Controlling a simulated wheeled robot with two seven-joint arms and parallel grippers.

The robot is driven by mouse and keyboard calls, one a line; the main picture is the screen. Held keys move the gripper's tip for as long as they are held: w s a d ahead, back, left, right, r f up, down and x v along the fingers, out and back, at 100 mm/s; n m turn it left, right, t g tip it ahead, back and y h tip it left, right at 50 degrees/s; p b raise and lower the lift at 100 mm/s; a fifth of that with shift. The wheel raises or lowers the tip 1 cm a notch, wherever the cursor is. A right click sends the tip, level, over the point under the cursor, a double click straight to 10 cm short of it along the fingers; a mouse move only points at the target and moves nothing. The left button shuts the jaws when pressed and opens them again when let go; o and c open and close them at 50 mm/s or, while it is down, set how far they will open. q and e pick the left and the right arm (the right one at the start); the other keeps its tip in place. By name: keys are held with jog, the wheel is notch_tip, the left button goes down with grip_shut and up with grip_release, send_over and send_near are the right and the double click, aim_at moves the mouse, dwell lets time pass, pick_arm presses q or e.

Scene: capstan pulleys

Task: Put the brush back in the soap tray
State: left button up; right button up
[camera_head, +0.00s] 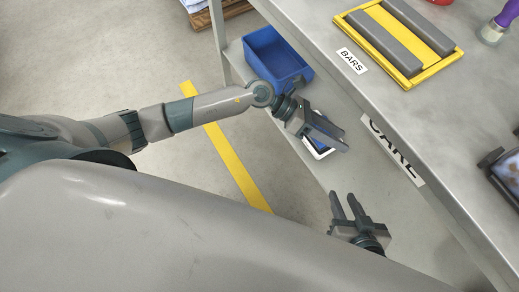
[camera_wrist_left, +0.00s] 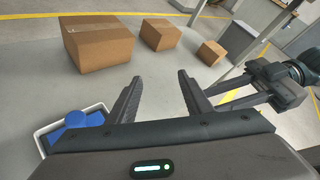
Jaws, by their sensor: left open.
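A white-rimmed tray (camera_wrist_left: 44,143) with a blue object (camera_wrist_left: 78,122) in it lies at the lower left of the left wrist view. In the head view the white tray (camera_head: 319,154) is mostly hidden under my left gripper (camera_head: 335,138). I cannot tell whether it is the soap tray, or what the blue object is. My left gripper is open and empty above the lower shelf. My right gripper (camera_head: 346,197) is lower in the head view, open and empty. A purple-handled item (camera_head: 506,15), possibly a brush, stands on the bench at the upper right, cut by the frame.
A yellow tray (camera_head: 451,62) with two grey bars sits on the bench beside a BARS label (camera_head: 352,61). A blue bin (camera_head: 276,57) stands on the lower shelf. A dark-framed device (camera_head: 507,174) is at the right edge. Cardboard boxes (camera_wrist_left: 98,44) stand on the floor.

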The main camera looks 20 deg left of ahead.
pick_arm(q)
jog(key=s+d+r+n+t+h, duration=0.2)
jog(key=d+r+n+t+h, duration=0.15)
jog(key=r+n, duration=0.45)
jog(key=w+a+r+n+t+y, duration=0.25)
jog(key=a+r+n+t, duration=0.35)
jog(key=n+t, duration=0.65)
jog(key=s+a+f+n+y, duration=0.1)
jog(key=a+f+n+y, duration=0.8)
jog(key=n, duration=0.7)
jog(key=s+a+f+n+g, duration=0.2)
jog(key=s+f+n+g, duration=0.1)
jog(key=s, duration=0.4)
jog(key=s+a+f+n+g+y, duration=0.1)
jog(key=s+a+f+n+g, duration=0.1)
jog(key=s+f+n, duration=0.3)
jog(key=shift+s+a+f+g+y, duration=0.35)
jog(key=shift+s+f+g, duration=0.25)
jog(key=shift+s+g, duration=0.45)
jog(key=shift+s+n, duration=0.2)
jog(key=shift+n, duration=0.05)
